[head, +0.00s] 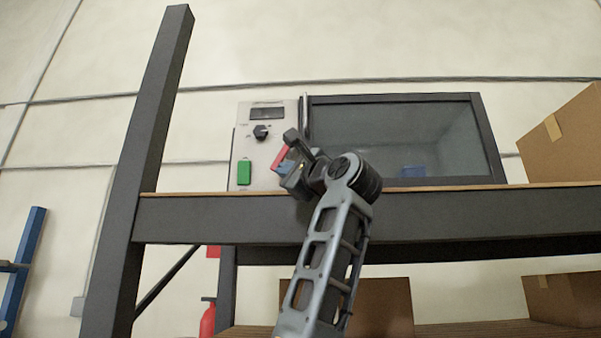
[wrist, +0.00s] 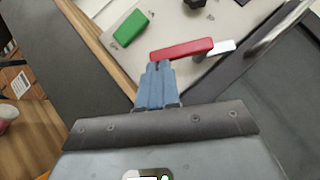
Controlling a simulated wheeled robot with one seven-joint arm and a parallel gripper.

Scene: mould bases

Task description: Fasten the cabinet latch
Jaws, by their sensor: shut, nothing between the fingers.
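The cabinet (head: 475,140) stands on the upper shelf, with a dark-framed glass door and a pale control panel (head: 244,130) on its left. The door appears closed. A red latch bar (wrist: 181,49) lies across the panel near the door's edge, with a short white piece (wrist: 220,47) at its right end. The red bar also shows in the head view (head: 279,157), partly hidden by my gripper. My gripper (wrist: 160,66) is shut and empty, its blue fingertips right by the bar's left part. I cannot tell whether they touch it.
A green button (head: 244,173) and a black knob (head: 261,132) are on the panel. A metal door handle (wrist: 278,32) stands out right of the latch. The shelf beam (head: 450,215) runs below the cabinet, a post (head: 150,140) stands left, and a cardboard box (head: 570,140) sits right.

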